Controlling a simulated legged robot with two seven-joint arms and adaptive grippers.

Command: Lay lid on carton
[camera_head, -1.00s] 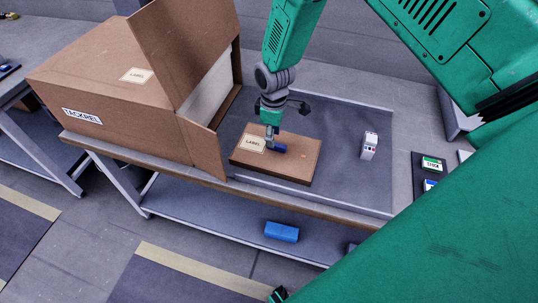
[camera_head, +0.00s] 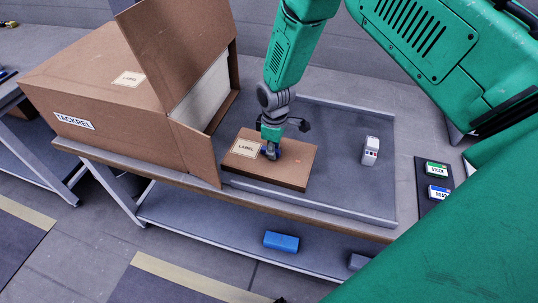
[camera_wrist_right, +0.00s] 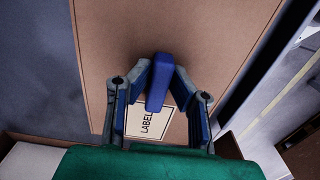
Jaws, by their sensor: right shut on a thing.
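The lid (camera_head: 294,172) is a flat brown panel with a pale label and a blue handle, lying on the grey tray to the right of the carton. The carton (camera_head: 75,85) is a large brown box marked TACKREL at the left, with a tall flap raised and a whitish inside showing at its right end. My right gripper (camera_head: 270,151) is down at the lid's middle, shut on the lid's blue handle. In the right wrist view the handle (camera_wrist_right: 160,95) stands between the fingers, with the label below it. My left gripper is not in view.
The grey tray (camera_head: 352,195) has free room right of the lid. A small white device (camera_head: 371,150) stands on it. A dark board with green and blue labels (camera_head: 436,178) lies farther right. A blue box (camera_head: 281,242) is on the lower shelf.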

